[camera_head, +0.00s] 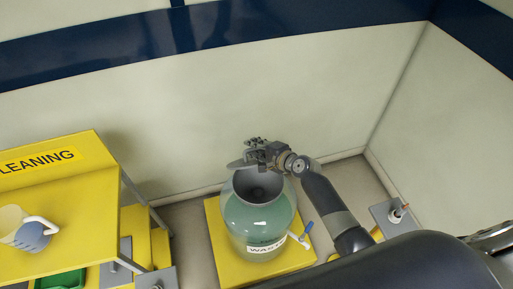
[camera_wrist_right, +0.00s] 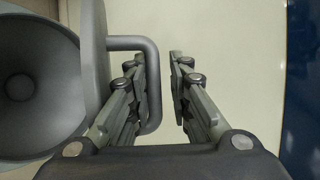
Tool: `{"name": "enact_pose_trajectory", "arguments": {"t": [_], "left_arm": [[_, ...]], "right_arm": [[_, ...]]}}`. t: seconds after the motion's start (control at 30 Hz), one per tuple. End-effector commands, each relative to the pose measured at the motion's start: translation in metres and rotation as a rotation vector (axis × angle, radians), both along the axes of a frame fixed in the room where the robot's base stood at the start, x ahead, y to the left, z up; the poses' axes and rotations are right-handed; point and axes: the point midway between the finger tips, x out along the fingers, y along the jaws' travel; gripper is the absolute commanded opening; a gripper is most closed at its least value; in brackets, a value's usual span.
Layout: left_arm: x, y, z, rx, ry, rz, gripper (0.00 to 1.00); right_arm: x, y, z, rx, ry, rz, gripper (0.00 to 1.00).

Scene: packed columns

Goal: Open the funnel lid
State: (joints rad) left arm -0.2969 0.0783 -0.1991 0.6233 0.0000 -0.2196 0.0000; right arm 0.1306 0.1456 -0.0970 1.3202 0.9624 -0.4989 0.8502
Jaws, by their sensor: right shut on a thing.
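The grey funnel (camera_head: 258,187) sits in the top of a round glass waste vessel (camera_head: 255,222) holding greenish liquid. Its dark mouth is exposed, and the funnel (camera_wrist_right: 22,90) also shows at the left of the right wrist view. The grey funnel lid (camera_head: 238,164) stands raised at the back rim, seen nearly edge-on; it also shows in the wrist view (camera_wrist_right: 95,60). In the head view this gripper (camera_head: 256,149) is above the funnel's back rim. My left gripper is not in view.
The vessel stands on a yellow platform (camera_head: 222,262) near the wall. A blue-handled tap (camera_head: 307,229) sticks out at its right. At left, a yellow cleaning table (camera_head: 85,215) bears a jug (camera_head: 25,232). A grey plate with a fitting (camera_head: 395,212) lies at right.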

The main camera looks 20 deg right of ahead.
Motion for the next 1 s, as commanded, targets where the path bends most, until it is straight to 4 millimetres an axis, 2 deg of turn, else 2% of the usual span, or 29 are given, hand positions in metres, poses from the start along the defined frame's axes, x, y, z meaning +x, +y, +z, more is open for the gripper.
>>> {"name": "enact_pose_trajectory", "arguments": {"t": [0.03,0.37,0.4,0.43,1.0], "left_arm": [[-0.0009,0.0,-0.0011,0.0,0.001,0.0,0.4],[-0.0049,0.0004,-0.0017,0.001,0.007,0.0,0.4],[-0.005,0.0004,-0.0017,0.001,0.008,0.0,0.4],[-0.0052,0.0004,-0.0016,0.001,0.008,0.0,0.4],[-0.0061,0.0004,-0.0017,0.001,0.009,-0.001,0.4]], "right_arm": [[0.0148,0.0006,0.0202,0.019,-0.048,-0.023,0.0],[0.0147,0.0007,0.0202,0.019,-0.048,-0.023,0.0],[0.0147,0.0007,0.0202,0.019,-0.048,-0.023,0.23],[0.0147,0.0006,0.0201,0.019,-0.048,-0.023,0.3],[0.0117,0.0003,0.0137,0.01,-0.037,-0.018,0.31]]}}
